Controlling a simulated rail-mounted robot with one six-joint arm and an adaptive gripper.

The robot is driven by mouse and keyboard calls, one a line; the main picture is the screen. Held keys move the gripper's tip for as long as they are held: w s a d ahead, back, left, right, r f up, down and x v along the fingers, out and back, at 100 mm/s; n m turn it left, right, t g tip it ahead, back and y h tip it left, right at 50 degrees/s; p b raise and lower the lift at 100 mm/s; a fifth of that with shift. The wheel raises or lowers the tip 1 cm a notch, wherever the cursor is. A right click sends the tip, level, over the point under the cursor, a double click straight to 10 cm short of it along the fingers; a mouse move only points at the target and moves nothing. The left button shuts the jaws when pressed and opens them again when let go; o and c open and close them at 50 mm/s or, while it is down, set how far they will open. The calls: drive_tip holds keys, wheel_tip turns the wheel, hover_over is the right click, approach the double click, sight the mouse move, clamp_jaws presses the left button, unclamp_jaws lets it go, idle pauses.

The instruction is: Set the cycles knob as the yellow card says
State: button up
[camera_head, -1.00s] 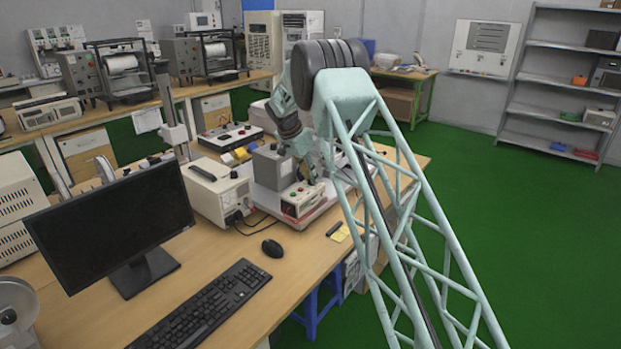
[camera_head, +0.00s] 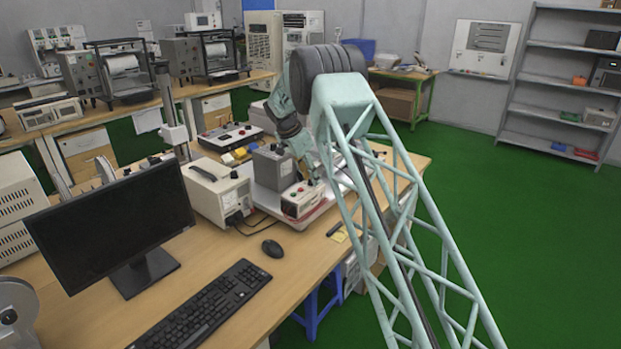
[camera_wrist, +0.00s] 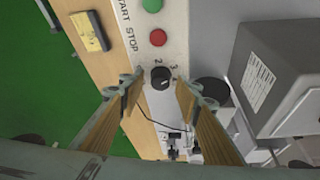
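The black cycles knob (camera_wrist: 160,77) sits on a pale control box (camera_head: 302,200) below the red STOP button (camera_wrist: 158,38) and green START button (camera_wrist: 153,5). The digits 2 and 3 show beside the knob; I cannot tell surely which its mark faces. My gripper (camera_wrist: 159,84) is open, with one finger on each side of the knob and gaps between. In the head view my gripper (camera_head: 311,172) is over the box. The yellow card (camera_wrist: 88,34) lies on the bench left of the box, partly under a dark bar; its writing is not readable.
A grey block-shaped unit (camera_head: 272,167) stands close beside the control box. A cream instrument (camera_head: 216,190), mouse (camera_head: 272,248), keyboard (camera_head: 208,305) and monitor (camera_head: 112,225) occupy the bench nearer. Bare bench lies around the mouse.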

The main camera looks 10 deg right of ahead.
drive_tip(key=v, duration=1.2)
idle(0.3)
idle(0.3)
